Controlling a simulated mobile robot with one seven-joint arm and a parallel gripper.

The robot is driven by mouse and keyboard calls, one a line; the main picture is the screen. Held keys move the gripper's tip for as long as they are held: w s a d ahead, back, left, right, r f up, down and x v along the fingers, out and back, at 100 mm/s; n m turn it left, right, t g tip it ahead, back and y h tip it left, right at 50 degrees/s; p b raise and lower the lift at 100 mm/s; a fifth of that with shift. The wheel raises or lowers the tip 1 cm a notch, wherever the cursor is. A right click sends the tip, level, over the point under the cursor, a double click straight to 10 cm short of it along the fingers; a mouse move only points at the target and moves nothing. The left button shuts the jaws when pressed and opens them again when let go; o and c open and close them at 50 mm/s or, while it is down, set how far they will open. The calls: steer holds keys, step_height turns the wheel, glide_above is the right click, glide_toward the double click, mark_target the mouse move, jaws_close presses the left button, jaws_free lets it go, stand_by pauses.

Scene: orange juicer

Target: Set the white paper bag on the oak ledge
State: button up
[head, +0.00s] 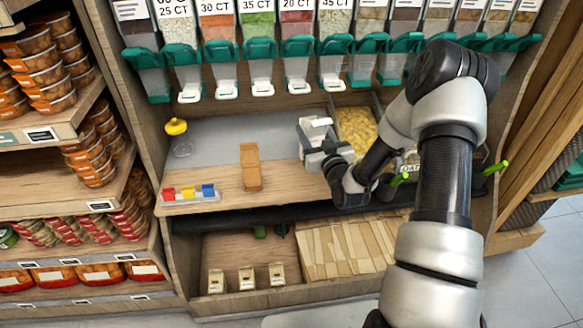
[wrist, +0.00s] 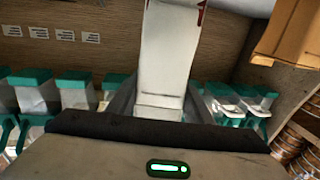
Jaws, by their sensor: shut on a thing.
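The white paper bag (head: 316,128) is at my gripper (head: 313,158) in the head view, over the right part of the counter. In the wrist view the bag (wrist: 167,55) stands out between the two fingers, and my gripper (wrist: 160,105) is shut on it. The oak ledge (head: 290,186) is the light wood strip along the front of the counter. My gripper hides part of its right end. I cannot tell whether the bag touches any surface.
A brown paper bag (head: 250,168) stands on the ledge left of my gripper. A tray of coloured clips (head: 188,194) and a yellow-topped jar (head: 178,138) are farther left. Dispensers (head: 261,60) hang above. A bin of yellow food (head: 357,130) is behind my arm. Ledge between brown bag and gripper is clear.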

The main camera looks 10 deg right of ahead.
steer(key=d+r+n+g+y, duration=0.1)
steer(key=d+r+n+y, duration=0.1)
steer(key=d+y, duration=0.25)
step_height(320, 180, down, 9)
steer(key=b, duration=0.2)
steer(key=shift+s+d+n+h, duration=0.25)
steer(key=shift+s+n+h, duration=0.05)
steer(key=shift+h, duration=0.05)
steer(key=shift+f, duration=0.2)
steer(key=o, duration=1.4)
steer(key=shift+r, duration=0.15)
